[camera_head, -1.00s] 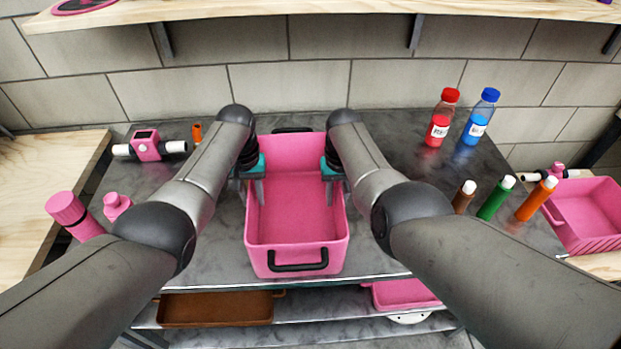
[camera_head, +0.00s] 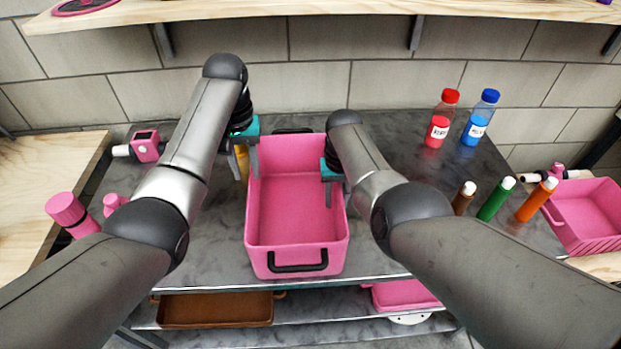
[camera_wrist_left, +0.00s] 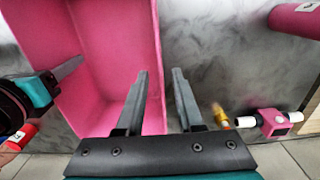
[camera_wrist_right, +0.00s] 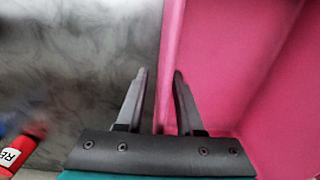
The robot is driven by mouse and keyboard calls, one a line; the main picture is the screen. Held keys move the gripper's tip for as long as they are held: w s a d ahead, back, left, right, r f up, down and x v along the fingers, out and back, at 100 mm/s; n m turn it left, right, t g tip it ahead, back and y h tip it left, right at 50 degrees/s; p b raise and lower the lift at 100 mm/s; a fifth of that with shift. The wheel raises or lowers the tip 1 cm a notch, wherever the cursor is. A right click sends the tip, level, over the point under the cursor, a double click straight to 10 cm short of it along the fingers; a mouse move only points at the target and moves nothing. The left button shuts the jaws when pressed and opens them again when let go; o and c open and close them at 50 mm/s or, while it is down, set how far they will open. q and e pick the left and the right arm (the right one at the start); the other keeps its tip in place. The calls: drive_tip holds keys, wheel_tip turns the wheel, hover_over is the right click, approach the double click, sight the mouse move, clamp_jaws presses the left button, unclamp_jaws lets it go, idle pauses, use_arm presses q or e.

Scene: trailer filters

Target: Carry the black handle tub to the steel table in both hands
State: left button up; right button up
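The pink tub (camera_head: 297,236) with black handles (camera_head: 298,268) sits upright and empty on the grey steel table (camera_head: 215,255). My left gripper (camera_head: 247,165) is open and empty, raised above the tub's left wall; in the left wrist view (camera_wrist_left: 160,72) that wall's edge lies below and between its fingers. My right gripper (camera_head: 328,190) is at the tub's right wall. In the right wrist view its fingers (camera_wrist_right: 160,72) are apart, one on the table side and one on the tub side of the wall. Whether they touch it I cannot tell.
A red bottle (camera_head: 440,120) and a blue bottle (camera_head: 480,118) stand at the back right. Brown, green and orange tubes stand at the right edge. A pink device (camera_head: 145,146) and pink containers are at left. A wooden shelf (camera_head: 290,10) hangs above.

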use_arm(q)
wheel_tip(320, 180, up, 2)
drive_tip(key=shift+r, duration=0.2)
use_arm(e)
drive_tip(key=shift+r, duration=0.15)
wheel_tip(320, 180, up, 12)
drive_tip(key=shift+f, duration=0.1)
idle(0.4)
